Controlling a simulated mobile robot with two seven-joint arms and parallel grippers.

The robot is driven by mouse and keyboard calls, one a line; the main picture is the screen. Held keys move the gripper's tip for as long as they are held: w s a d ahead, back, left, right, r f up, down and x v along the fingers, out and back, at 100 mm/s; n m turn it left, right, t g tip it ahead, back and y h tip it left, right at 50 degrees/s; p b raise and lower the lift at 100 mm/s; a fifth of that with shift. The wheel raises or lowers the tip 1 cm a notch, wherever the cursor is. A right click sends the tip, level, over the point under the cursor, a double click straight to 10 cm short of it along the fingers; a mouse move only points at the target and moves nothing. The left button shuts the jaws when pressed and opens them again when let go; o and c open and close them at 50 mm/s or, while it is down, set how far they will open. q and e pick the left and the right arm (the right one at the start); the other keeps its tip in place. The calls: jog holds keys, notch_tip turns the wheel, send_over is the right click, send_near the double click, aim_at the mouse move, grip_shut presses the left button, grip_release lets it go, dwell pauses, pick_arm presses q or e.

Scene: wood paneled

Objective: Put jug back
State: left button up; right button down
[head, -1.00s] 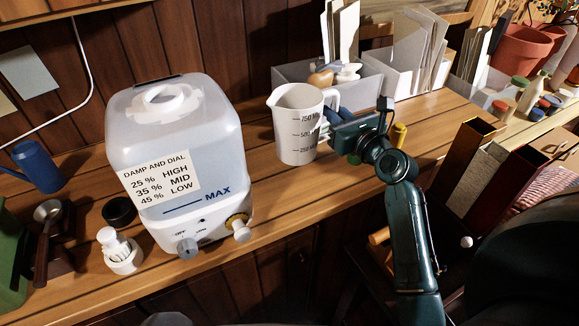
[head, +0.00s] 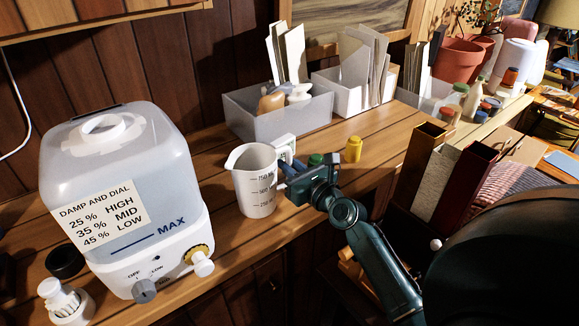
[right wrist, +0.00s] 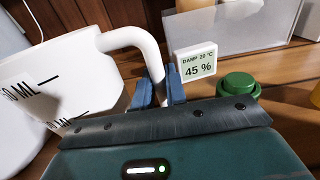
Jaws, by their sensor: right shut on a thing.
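The white measuring jug (head: 254,182), with dark volume marks, is upright at the wooden counter, right of the humidifier. I cannot tell whether its base touches the wood. My right gripper (head: 286,166) is at the jug's right side, shut on its handle. In the right wrist view the blue fingertips (right wrist: 160,92) close around the white handle (right wrist: 140,42), and the jug body (right wrist: 48,82) fills the left. My left gripper is not in view.
The large humidifier (head: 122,190) stands left of the jug. A small display (right wrist: 197,64) reading 45 % and a green-capped item (right wrist: 238,98) are close beside the gripper. A grey bin (head: 285,115) stands behind; a yellow bottle (head: 353,150) stands right.

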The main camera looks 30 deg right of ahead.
jog(key=shift+f, duration=0.15)
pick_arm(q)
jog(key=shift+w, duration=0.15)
pick_arm(e)
jog(key=c, duration=1.4)
grip_release()
jog(key=shift+c, duration=0.2)
jog(key=shift+s+r, duration=0.1)
jog(key=shift+r, duration=0.1)
jog(key=s, duration=0.3)
jog(key=s+b, duration=0.1)
jog(key=s, duration=0.3)
jog(key=s+d, duration=0.1)
jog(key=s, duration=0.2)
jog(key=shift+s+f, duration=0.15)
jog(key=shift+s, duration=0.1)
pick_arm(q)
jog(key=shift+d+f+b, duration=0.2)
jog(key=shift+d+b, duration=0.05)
jog(key=shift+b, duration=0.1)
pick_arm(e)
jog(key=shift+s, duration=0.65)
